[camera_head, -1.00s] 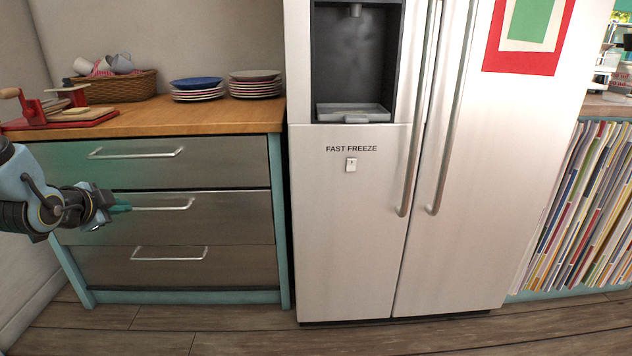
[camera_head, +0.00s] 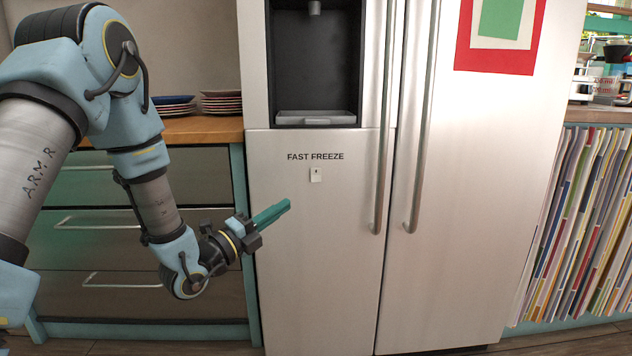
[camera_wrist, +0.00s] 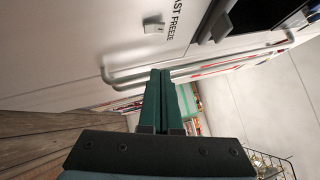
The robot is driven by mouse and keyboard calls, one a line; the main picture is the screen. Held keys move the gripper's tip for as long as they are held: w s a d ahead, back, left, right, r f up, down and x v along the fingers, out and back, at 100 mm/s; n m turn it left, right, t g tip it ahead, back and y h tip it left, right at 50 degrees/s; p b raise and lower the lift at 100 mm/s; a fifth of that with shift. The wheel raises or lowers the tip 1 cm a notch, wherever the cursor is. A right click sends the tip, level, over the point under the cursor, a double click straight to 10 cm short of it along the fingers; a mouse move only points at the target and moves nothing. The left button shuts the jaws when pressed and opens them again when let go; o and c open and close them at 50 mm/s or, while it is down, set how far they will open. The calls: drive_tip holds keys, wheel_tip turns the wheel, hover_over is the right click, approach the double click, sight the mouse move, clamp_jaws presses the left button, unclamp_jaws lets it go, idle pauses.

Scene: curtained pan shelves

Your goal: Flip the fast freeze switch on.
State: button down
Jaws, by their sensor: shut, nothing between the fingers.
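My gripper (camera_head: 288,205), with green fingers, is shut and empty. It is below and slightly left of the switch in the head view, in front of the door and apart from the switch. In the wrist view the switch (camera_wrist: 155,27) shows at the top, beyond the fingertips (camera_wrist: 160,75) and slightly left.
A dispenser recess (camera_head: 315,70) is above the switch. Two long vertical door handles (camera_head: 383,130) stand out right of it. A drawer cabinet (camera_head: 100,230) with stacked plates (camera_head: 220,103) is on the left.

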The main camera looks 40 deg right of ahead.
drive_tip(key=shift+d, duration=0.15)
approach(318, 170)
drive_tip(key=s+d, duration=0.3)
drive_tip(key=d, duration=0.1)
drive_tip(key=shift+w+d+r+p, duration=0.3)
drive_tip(key=shift+w+d, duration=0.25)
drive_tip(key=shift+w, duration=0.2)
drive_tip(key=shift+w+d+r+p, duration=0.3)
drive_tip(key=shift+w+d, duration=0.2)
drive_tip(key=shift+w, duration=0.25)
drive_tip(key=shift+r, duration=0.15)
drive_tip(key=shift+w+d+r+n+y, duration=0.15)
drive_tip(key=shift+r+n+y, duration=0.1)
drive_tip(key=shift+n+y, duration=0.05)
drive_tip(key=shift+w+f, duration=0.1)
